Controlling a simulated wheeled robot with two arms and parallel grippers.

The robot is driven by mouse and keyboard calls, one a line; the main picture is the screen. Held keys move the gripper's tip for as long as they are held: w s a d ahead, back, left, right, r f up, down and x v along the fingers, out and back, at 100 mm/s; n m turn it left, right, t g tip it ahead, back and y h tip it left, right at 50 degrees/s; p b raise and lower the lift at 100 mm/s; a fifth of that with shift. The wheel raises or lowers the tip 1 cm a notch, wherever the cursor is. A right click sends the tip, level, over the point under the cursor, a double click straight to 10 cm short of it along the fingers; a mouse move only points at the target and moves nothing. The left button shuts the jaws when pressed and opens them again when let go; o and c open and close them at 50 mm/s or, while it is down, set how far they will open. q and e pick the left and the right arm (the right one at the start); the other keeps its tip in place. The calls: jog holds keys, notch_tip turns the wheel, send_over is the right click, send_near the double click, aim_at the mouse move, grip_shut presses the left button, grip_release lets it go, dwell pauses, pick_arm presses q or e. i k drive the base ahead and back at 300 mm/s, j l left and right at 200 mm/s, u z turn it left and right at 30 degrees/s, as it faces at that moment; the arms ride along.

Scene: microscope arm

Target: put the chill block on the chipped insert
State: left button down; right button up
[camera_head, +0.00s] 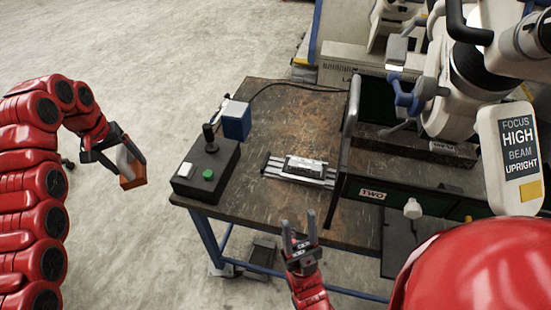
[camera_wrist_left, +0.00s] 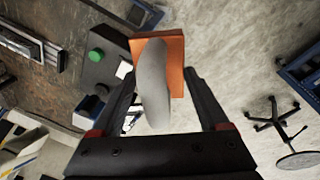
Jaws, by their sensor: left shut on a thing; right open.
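My left gripper (camera_head: 128,154) is shut on an orange block with a pale grey handle, which I take for the chill block (camera_head: 132,182). It is held in the air off the table's left side. In the left wrist view the orange block (camera_wrist_left: 176,62) sits between the fingers (camera_wrist_left: 165,100), its grey handle in front. A flat silver piece, likely the chipped insert (camera_head: 305,166), lies in a railed fixture (camera_head: 283,172) on the table; no chip can be made out. My right gripper (camera_head: 298,228) is open and empty at the table's front edge.
A black control box (camera_head: 215,160) with joystick and green button stands at the table's left edge, a blue box (camera_head: 237,121) behind it. The table's (camera_head: 300,115) back is mostly bare.

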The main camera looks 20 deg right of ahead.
aim_at(305, 164)
jog(key=i+j+z, duration=0.1)
jog(key=j+z, duration=0.2)
jog(key=z, duration=0.15)
jog(key=j+z, duration=0.3)
jog(key=z, duration=0.15)
